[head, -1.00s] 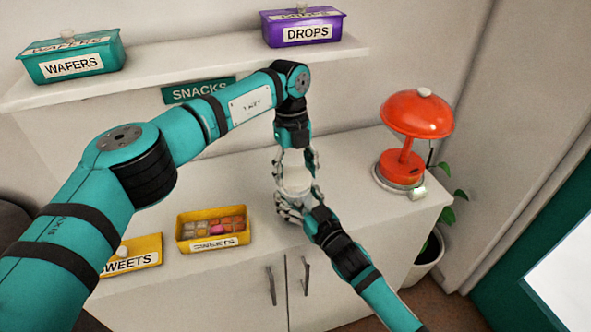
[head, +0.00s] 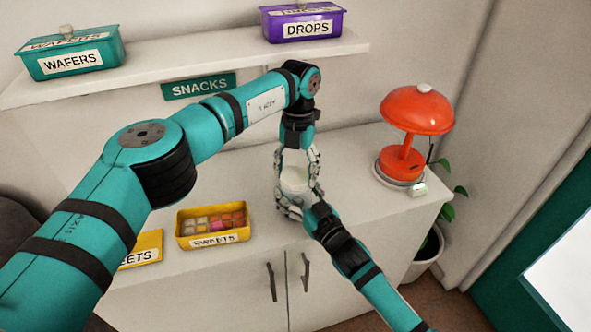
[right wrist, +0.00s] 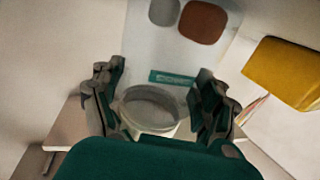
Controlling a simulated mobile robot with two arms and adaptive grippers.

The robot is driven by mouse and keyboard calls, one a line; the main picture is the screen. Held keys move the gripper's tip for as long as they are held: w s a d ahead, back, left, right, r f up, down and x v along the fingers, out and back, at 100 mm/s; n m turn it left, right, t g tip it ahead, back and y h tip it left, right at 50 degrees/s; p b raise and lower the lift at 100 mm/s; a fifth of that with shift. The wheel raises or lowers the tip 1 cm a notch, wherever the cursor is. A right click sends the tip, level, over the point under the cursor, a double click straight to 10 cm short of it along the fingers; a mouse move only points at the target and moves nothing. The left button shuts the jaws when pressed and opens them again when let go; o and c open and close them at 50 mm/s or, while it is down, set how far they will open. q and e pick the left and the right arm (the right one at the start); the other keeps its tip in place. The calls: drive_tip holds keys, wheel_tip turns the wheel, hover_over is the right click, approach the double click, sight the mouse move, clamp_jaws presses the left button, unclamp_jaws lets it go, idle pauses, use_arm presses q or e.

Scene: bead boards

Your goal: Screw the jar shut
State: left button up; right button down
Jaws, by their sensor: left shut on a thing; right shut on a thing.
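The pale, whitish jar (head: 294,184) stands on the white cabinet top, mostly hidden between my two grippers. My left gripper (head: 298,166) comes down from above, its fingers on either side of the jar's upper part, shut on what seems to be the lid. My right gripper (head: 289,205) reaches in from the lower right and is shut around the jar lower down. In the right wrist view a round, greyish jar shape (right wrist: 150,108) sits between the right fingers. I cannot tell how tightly the lid sits on the jar.
On the cabinet top (head: 340,215), a yellow sweets box (head: 186,236) and a yellow panel (head: 148,246) are at the left; a red lamp (head: 415,112) is at the right. A shelf above holds a teal wafers box (head: 72,63) and a purple drops box (head: 304,30).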

use_arm(q)
drive_tip(key=m, duration=0.7)
drive_tip(key=shift+m+t+y, duration=0.3)
drive_tip(key=m, duration=0.4)
drive_tip(key=shift+m, duration=0.4)
drive_tip(key=m+t, duration=0.1)
drive_tip(key=m, duration=0.9)
drive_tip(key=shift+s+t, duration=0.1)
drive_tip(key=shift+t, duration=0.2)
drive_tip(key=m, duration=0.9)
drive_tip(key=shift+m+t+h, duration=0.3)
drive_tip(key=shift+h, duration=0.1)
drive_tip(key=m, duration=0.4)
drive_tip(key=shift+a+h, duration=0.1)
drive_tip(key=shift+h, duration=0.2)
drive_tip(key=m, duration=0.4)
drive_tip(key=shift+m, duration=0.3)
